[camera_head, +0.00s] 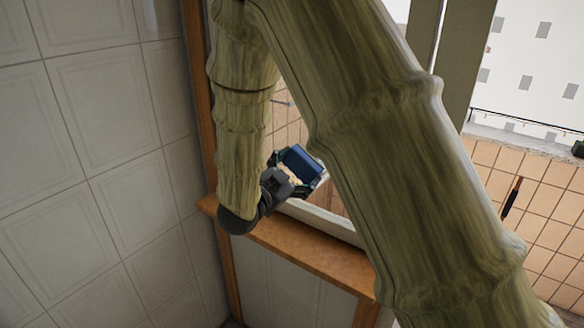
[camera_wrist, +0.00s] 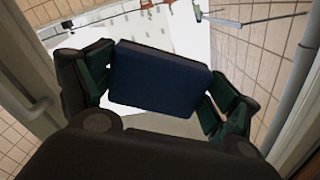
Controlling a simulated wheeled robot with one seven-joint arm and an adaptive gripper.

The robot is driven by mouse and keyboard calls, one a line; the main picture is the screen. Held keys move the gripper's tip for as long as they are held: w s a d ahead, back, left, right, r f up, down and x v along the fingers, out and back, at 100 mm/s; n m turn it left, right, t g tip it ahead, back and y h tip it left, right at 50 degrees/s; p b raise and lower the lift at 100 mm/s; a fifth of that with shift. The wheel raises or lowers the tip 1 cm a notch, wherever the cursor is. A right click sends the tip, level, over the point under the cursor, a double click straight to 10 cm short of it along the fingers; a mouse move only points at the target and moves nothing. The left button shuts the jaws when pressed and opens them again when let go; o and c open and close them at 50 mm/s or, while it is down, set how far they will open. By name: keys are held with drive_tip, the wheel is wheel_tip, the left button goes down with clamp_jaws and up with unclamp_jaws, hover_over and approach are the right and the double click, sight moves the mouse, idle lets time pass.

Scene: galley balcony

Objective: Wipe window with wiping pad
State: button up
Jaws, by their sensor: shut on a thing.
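My gripper (camera_head: 299,172) is shut on a dark blue wiping pad (camera_head: 301,161). In the wrist view the pad (camera_wrist: 158,78) sits between the two fingers of my gripper (camera_wrist: 158,85), slightly tilted. In the head view the gripper and pad are at the window opening, just above the wooden sill (camera_head: 300,247). The window (camera_head: 335,196) is seen partly behind my arm, which hides much of it. I cannot tell whether the pad touches the glass.
A white tiled wall (camera_head: 90,150) stands to the left, close to the wooden frame post (camera_head: 197,90). Beyond the window are tan tiled walls (camera_head: 545,205). In the wrist view a grey pipe (camera_wrist: 300,85) runs along the right and thin rods (camera_wrist: 230,18) cross the top.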

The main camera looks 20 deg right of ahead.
drive_tip(key=shift+s+a+r, duration=0.1)
drive_tip(key=shift+s+r, duration=0.2)
drive_tip(key=shift+s, duration=0.35)
drive_tip(key=shift+s+r, duration=0.3)
drive_tip(key=shift+s, duration=0.3)
drive_tip(key=w, duration=0.1)
drive_tip(key=w+f, duration=0.1)
drive_tip(key=w, duration=0.1)
drive_tip(key=shift+w+d+f+b, duration=0.15)
drive_tip(key=shift+d+f+b, duration=0.15)
drive_tip(key=shift+d+f, duration=0.1)
drive_tip(key=d, duration=0.1)
drive_tip(key=w+d, duration=0.1)
drive_tip(key=d, duration=0.2)
drive_tip(key=shift+w+r+b, duration=0.15)
drive_tip(key=shift+r+b, duration=0.15)
drive_tip(key=shift+r, duration=0.05)
drive_tip(key=shift+w+d, duration=0.1)
